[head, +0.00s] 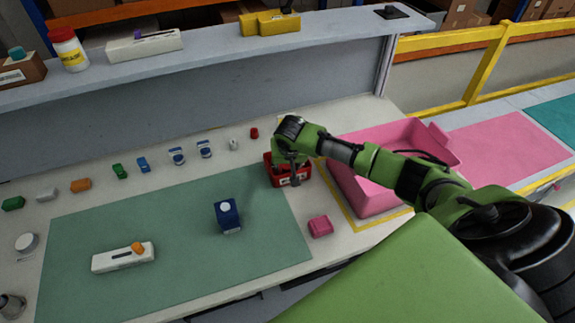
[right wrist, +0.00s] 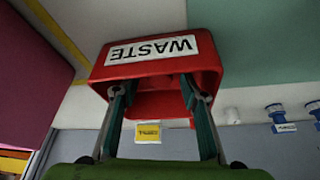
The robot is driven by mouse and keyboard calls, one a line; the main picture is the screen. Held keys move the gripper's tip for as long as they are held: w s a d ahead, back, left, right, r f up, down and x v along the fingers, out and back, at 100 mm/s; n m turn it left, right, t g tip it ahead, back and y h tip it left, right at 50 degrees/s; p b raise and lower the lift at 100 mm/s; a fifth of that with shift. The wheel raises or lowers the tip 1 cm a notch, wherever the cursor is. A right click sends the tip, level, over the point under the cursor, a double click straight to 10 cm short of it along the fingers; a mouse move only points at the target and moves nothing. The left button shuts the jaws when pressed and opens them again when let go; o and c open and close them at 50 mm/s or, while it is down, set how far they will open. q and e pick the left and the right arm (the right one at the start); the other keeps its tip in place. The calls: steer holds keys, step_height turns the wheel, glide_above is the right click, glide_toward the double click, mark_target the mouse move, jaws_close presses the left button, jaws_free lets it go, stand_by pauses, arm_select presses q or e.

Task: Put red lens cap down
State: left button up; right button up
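My right gripper (head: 293,168) points down at the small red waste bin (head: 297,181) on the table. In the right wrist view my right gripper (right wrist: 154,90) has its two fingers spread apart, with no object visible between them. The fingertips overlap the open mouth of the bin (right wrist: 215,50); I cannot tell how far inside they are. A small red piece (head: 254,133) lies on the table behind the bin; it is too small to tell whether it is the lens cap. No other lens cap shows, and the bin's inside is mostly hidden. My left gripper is not in view.
A pink tub (head: 375,200) stands right of the bin. A green mat (head: 170,235) holds a blue box (head: 227,214) and a white block with an orange part (head: 122,257). A pink block (head: 320,226) lies near the front edge. Several small parts line the back.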

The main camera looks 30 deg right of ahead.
steer(key=shift+w+r, duration=0.1)
steer(key=shift+r, duration=0.45)
steer(key=b+v, duration=0.1)
steer(key=v, duration=1.1)
steer(key=shift+f, duration=0.1)
